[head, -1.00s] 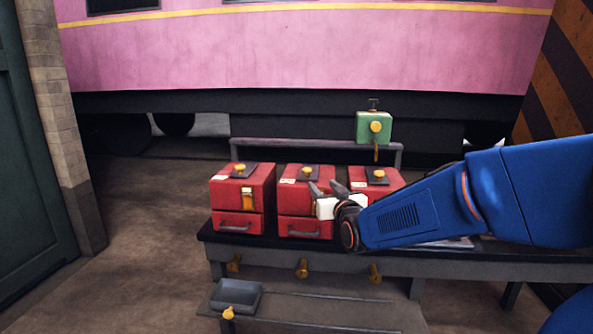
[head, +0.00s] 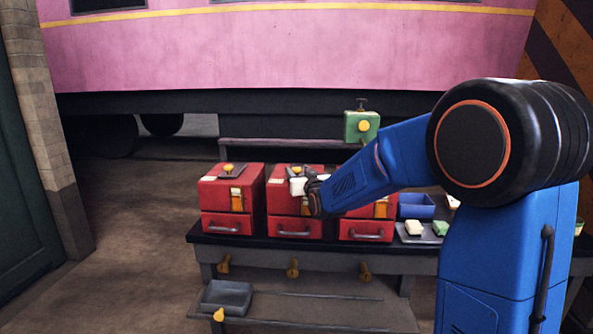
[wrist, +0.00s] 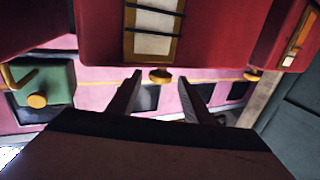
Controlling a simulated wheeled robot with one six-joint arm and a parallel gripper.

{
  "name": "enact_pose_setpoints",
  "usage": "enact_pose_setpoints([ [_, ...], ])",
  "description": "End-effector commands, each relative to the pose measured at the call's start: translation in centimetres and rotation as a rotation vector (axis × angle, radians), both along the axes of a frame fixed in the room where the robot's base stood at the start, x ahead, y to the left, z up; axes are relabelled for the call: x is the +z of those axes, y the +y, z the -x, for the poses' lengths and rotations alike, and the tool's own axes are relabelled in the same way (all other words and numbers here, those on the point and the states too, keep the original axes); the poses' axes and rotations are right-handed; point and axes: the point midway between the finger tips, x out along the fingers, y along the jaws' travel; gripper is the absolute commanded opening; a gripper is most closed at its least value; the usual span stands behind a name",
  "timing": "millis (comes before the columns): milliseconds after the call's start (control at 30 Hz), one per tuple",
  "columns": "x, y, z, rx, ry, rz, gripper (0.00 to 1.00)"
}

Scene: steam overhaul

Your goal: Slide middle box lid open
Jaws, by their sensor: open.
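The middle red box (head: 285,205) stands on the dark bench between two similar red boxes. It has a barred pale panel (wrist: 152,30) on its front, seen inverted in the wrist view. Its lid is largely hidden behind my gripper in the head view. A yellow knob (wrist: 160,75) shows at the box's top in the wrist view. My gripper (head: 298,176) is at the top front of the middle box. In the wrist view my gripper (wrist: 160,80) is open, its fingers on either side of the knob with gaps visible. Contact cannot be told.
The left red box (head: 228,222) stands close by; the right one (head: 365,228) is partly behind my arm. A green box with a yellow knob (head: 362,126) is behind. A grey tray (head: 227,296) sits low in front.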

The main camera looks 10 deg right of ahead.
Motion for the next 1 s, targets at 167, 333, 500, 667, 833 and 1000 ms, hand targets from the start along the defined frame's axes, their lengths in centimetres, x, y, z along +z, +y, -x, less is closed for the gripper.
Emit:
enact_pose_setpoints([
  [167, -0.1, 0.1, -1.9, 0.000, 0.001, 0.000, 0.46],
  [333, 0.0, 0.2, -2.6, 0.000, 0.000, 0.000, 0.46],
  [500, 0.0, 0.2, -2.7, 0.000, 0.000, 0.000, 0.46],
  [667, 0.0, 0.2, -2.7, 0.000, 0.000, 0.000, 0.31],
  [833, 0.0, 0.2, -2.7, 0.000, 0.000, 0.000, 0.00],
  [1000, 0.0, 0.5, -1.9, 0.001, 0.001, 0.000, 0.00],
])
